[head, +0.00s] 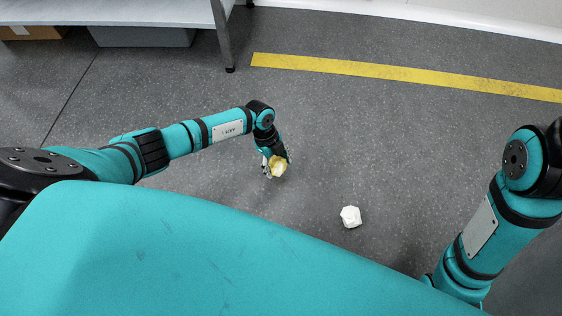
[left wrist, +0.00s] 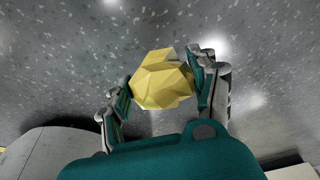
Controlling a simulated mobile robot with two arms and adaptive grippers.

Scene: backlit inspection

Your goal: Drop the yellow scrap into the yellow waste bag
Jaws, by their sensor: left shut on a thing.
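The yellow scrap (head: 279,167) is a crumpled, faceted lump. My left gripper (head: 273,168) is shut on it in the head view, over the grey floor. In the left wrist view the scrap (left wrist: 161,82) sits between the two fingers of the left gripper (left wrist: 162,90). How high it is above the floor I cannot tell. My right arm shows at the right of the head view, but its gripper is out of view. No yellow waste bag shows in either view.
A white crumpled scrap (head: 350,216) lies on the floor to the right of my left gripper. A yellow floor line (head: 400,73) runs across the back. A grey table (head: 130,13) stands at the upper left, with a grey bin (head: 140,37) and a cardboard box (head: 35,33) under it.

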